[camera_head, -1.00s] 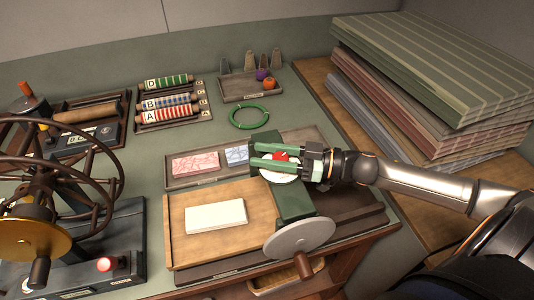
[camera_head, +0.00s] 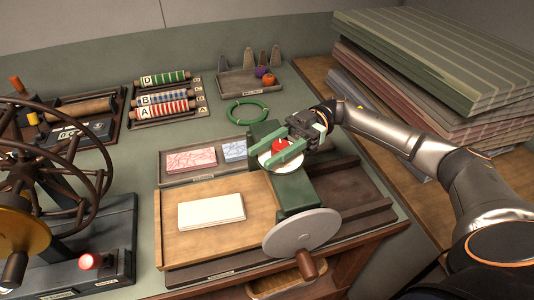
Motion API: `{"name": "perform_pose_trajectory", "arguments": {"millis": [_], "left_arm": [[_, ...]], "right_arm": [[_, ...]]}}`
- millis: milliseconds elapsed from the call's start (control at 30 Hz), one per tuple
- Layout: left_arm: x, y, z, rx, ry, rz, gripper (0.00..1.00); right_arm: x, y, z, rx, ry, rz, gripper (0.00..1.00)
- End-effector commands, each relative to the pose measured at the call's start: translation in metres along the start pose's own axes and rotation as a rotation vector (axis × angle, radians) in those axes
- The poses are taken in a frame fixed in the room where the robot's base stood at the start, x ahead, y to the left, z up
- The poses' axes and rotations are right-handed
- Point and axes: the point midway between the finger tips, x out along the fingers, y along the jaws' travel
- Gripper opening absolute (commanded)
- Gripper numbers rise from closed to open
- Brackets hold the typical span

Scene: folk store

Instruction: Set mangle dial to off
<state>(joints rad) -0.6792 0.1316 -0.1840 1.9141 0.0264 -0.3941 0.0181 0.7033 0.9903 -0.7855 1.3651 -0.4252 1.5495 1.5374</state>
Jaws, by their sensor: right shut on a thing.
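The mangle (camera_head: 297,193) is a green machine with a grey disc wheel (camera_head: 300,232) at its front, standing at the right of the bench. Its dial is a red knob (camera_head: 281,146) on a round white plate (camera_head: 267,162). My right gripper (camera_head: 273,153) comes in from the upper right and is shut on the red knob, one green finger on each side. The fingers and knob cover much of the white plate, so the dial's marks and setting cannot be read. My left gripper is not in view.
A wooden board with a white stack (camera_head: 211,211) lies left of the mangle, with a tray of printed cards (camera_head: 192,159) behind. A green ring (camera_head: 247,111) lies at the back. A spoked wheel (camera_head: 60,165) stands at left. Stacked boards (camera_head: 420,65) rise at right.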

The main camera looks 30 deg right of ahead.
Motion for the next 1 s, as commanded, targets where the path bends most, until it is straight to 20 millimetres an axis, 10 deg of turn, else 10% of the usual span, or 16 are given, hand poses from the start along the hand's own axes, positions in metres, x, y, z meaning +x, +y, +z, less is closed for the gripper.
{"name": "perform_pose_trajectory", "arguments": {"millis": [900,933,1000], "left_arm": [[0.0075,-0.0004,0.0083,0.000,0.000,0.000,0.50],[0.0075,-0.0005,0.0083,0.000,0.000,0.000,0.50],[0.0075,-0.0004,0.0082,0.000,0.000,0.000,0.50]], "right_arm": [[0.0008,-0.0063,0.0005,0.001,-0.005,-0.182,0.00],[0.0008,-0.0064,0.0006,0.001,-0.005,-0.182,0.47],[0.0008,-0.0063,0.0006,0.001,-0.005,-0.182,0.54]]}}
